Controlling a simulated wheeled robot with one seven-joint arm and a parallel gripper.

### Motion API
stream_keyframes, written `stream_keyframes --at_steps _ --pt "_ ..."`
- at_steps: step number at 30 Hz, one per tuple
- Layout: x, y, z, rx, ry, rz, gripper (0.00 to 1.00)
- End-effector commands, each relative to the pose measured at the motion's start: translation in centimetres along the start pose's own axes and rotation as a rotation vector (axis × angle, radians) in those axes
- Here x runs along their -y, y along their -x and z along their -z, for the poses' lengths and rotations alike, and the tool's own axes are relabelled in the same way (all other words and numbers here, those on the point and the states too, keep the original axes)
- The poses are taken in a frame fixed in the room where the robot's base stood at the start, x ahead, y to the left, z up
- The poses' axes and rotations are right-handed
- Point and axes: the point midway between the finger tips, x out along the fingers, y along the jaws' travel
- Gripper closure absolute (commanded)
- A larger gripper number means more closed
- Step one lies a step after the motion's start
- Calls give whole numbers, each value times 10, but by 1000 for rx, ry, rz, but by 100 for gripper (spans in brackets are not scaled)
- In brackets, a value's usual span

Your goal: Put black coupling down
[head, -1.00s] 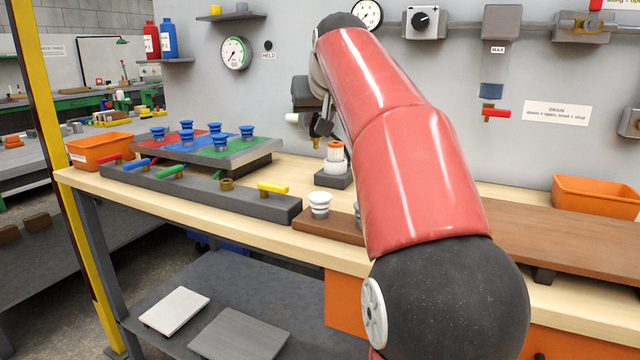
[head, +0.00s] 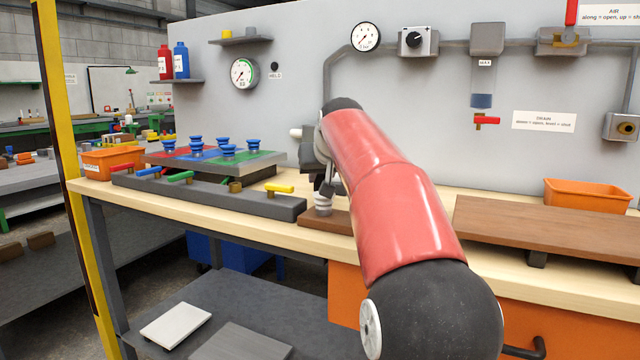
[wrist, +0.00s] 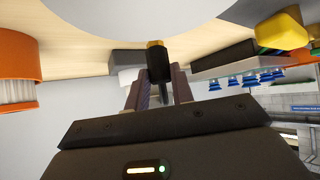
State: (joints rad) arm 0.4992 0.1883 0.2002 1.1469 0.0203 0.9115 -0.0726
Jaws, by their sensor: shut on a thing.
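In the wrist view, my gripper (wrist: 158,92) is shut on the black coupling (wrist: 157,64), a small dark cylinder with a brass-coloured end. In the head view, my gripper (head: 325,186) is low over the front of the bench, close to a white ringed fitting (head: 322,203) on a brown board (head: 337,220). The head view does not show clearly whether the coupling touches anything. My arm hides part of the board and the bench behind it.
A grey manifold (head: 210,197) with coloured levers lies left of my gripper. Behind it, a coloured board (head: 262,159) carries several blue knobs. Orange bins stand at left (head: 110,163) and right (head: 585,197). A brown plank (head: 550,230) lies at right. Some front bench edge is clear.

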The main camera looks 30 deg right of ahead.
Motion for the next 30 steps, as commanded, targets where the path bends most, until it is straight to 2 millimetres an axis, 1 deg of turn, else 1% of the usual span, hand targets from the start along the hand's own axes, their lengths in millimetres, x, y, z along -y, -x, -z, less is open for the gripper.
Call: stream_keyframes --at_steps 4,8,9,12,14,21,24,26,29,30 --pt "0 2 2 -1 0 0 100" --pt "0 -1 -2 -1 0 0 100" --pt "0 -1 -1 -1 0 0 74" --pt "0 0 -1 0 0 0 61" --pt "0 0 -1 0 0 0 54" --pt "0 0 -1 0 0 0 54" --pt "0 4 4 -1 0 0 54" --pt "0 10 2 -2 0 -1 54" --pt "0 27 3 -4 0 -2 54" --pt "0 36 2 -4 0 -1 54"
